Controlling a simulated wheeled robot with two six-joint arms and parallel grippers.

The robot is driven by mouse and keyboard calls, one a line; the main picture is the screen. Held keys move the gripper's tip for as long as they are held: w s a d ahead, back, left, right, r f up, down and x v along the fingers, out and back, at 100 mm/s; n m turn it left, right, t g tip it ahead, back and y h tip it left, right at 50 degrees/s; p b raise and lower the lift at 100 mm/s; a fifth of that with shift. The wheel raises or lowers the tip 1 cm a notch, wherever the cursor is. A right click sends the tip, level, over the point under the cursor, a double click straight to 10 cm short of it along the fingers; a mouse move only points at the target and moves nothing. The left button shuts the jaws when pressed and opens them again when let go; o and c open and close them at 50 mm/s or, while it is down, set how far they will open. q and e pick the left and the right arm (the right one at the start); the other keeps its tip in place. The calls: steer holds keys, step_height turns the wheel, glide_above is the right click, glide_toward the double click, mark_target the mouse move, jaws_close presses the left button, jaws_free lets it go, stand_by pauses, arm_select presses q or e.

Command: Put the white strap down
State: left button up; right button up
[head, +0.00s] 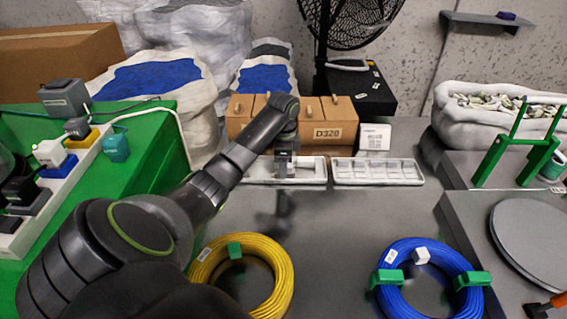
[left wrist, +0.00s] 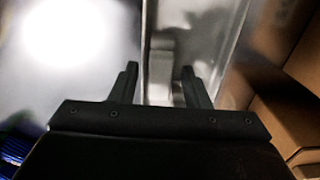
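My left gripper (head: 284,176) points down at the left white tray (head: 255,179) at the back of the table. In the left wrist view its two fingers (left wrist: 161,84) stand apart, with a gap between them. A pale, blurred piece, seemingly a white strap (left wrist: 162,58), shows in the tray beyond and between the fingertips; I see no finger pressed on it. Another white strap (head: 421,256) sits on the top of the blue cable coil (head: 404,302) at the front right. Green straps (head: 388,278) are on that coil's sides. My right gripper is not in view.
A second white tray (head: 377,172) is just right of the first. Cardboard bins (head: 325,120) stand close behind. A yellow cable coil (head: 283,270) lies at front centre. A green stand (head: 518,150) and a grey disc (head: 530,240) are at right. The table's middle is clear.

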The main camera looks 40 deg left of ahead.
arm_select(q)
step_height(320, 180, up, 6)
steer(key=shift+f, duration=0.1)
step_height(320, 180, up, 6)
steer(key=p, duration=0.7)
steer(key=shift+r, duration=0.25)
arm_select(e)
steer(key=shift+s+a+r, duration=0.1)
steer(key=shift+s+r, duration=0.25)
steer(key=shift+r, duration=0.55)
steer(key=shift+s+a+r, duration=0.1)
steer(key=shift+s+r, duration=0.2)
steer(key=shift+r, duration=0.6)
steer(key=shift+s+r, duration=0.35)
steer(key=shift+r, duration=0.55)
arm_select(q)
steer(key=shift+f, duration=0.1)
